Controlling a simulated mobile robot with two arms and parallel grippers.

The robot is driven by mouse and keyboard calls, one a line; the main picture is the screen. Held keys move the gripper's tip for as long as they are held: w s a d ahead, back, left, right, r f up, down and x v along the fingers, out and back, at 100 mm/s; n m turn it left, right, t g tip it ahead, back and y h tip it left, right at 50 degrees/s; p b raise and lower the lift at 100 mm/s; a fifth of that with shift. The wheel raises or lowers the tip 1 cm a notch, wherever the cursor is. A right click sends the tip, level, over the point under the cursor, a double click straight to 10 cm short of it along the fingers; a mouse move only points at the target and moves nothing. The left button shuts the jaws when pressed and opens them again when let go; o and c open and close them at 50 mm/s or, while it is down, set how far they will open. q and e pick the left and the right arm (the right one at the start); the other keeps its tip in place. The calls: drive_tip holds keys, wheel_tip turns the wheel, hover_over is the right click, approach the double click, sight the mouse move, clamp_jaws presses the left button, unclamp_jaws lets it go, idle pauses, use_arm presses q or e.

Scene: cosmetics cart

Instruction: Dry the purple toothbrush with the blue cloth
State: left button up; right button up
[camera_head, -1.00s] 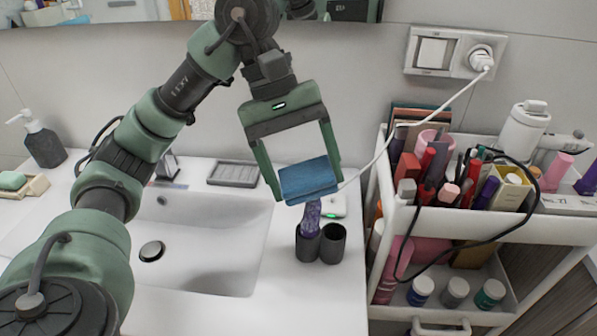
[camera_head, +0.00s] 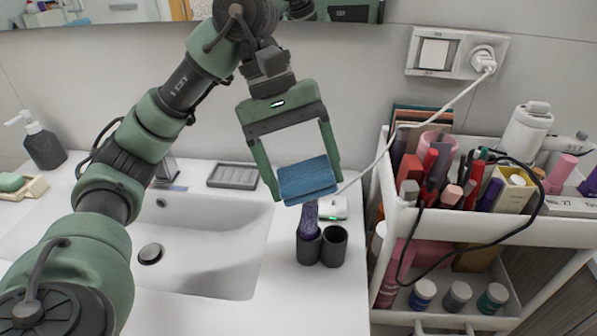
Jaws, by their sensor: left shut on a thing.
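The blue cloth (camera_head: 306,178) is folded flat between the fingers of my left gripper (camera_head: 305,182), which is shut on it. My left gripper points down from above, over the two dark cups at the right of the sink. The purple toothbrush (camera_head: 309,220) stands in the left dark cup (camera_head: 308,248), directly below the cloth. Its upper end is hidden behind the cloth, so I cannot tell whether they touch. The right dark cup (camera_head: 334,246) looks empty. My right gripper is not in view.
A white sink (camera_head: 200,265) lies left of the cups. A white device (camera_head: 334,207) stands behind them. A white cart (camera_head: 470,222) full of cosmetics is at the right, with a cable across it. A soap dispenser (camera_head: 43,145) stands at far left.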

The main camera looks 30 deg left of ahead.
use_arm(q)
drive_tip(key=shift+w+d, duration=0.25)
drive_tip(key=shift+d, duration=0.3)
drive_tip(key=shift+r, duration=0.2)
wheel_tip(320, 180, up, 7)
drive_tip(key=p, duration=0.6)
drive_tip(key=shift+f, duration=0.15)
idle(0.4)
